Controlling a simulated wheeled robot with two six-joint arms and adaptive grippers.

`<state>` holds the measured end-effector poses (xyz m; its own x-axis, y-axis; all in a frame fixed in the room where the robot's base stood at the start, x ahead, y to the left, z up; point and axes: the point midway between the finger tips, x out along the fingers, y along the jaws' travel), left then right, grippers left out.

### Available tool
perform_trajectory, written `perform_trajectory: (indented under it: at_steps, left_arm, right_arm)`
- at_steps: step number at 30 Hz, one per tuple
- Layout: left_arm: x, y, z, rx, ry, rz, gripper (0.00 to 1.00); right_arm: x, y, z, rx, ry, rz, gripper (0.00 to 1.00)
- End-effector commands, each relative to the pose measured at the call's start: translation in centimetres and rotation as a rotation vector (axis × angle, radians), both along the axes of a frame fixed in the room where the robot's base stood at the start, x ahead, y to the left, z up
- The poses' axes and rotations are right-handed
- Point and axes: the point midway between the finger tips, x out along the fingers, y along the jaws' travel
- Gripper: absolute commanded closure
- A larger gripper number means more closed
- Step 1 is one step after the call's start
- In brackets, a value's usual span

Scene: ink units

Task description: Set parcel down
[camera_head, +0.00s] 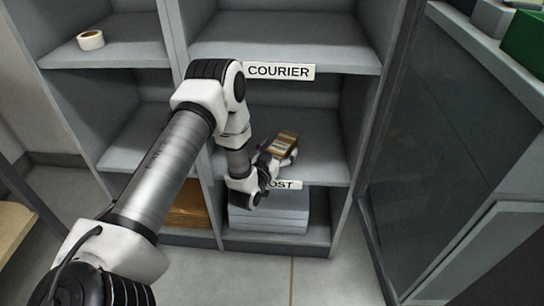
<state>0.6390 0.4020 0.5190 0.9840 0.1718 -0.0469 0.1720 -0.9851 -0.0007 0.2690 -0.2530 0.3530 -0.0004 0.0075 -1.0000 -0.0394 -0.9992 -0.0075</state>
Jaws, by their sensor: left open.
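A small brown parcel (286,143) with a pale label is in the shelf unit, above the board whose front edge bears the partly covered "POST" sign (285,185). My left gripper (272,157) is open at the parcel's near left side, with a finger close to it. I cannot tell whether the finger touches the parcel or whether the parcel rests fully on the board. The arm hides part of the shelf. My right gripper is not in view.
The "COURIER" sign (279,71) is on the shelf edge above. A tape roll (90,40) lies on the upper left shelf. Grey stacked boxes (268,213) and brown flat items (190,207) fill the bottom. Shelf space right of the parcel is free.

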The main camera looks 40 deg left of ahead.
Motion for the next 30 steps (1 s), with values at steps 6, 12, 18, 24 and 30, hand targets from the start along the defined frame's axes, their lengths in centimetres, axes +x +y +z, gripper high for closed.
perform_trajectory:
  at_steps: [6,12,18,24,30]
  left_arm:
    - [-5.4,-0.9,0.5,-0.002,0.009,0.001,0.13]
    - [-9.7,-1.7,0.6,-0.001,0.006,0.000,0.13]
    - [-11.5,-3.6,-1.5,-0.027,0.119,-0.032,0.13]
    - [-20.1,-11.3,-11.0,-0.134,0.780,-0.141,0.13]
    - [-34.7,-14.7,-13.8,-0.165,1.421,-0.127,0.13]
  right_arm:
    - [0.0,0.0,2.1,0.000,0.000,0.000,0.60]
    - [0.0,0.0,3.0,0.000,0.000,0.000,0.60]
    - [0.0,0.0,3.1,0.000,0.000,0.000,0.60]
    - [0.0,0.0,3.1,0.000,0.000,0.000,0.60]
    - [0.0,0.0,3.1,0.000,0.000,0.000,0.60]
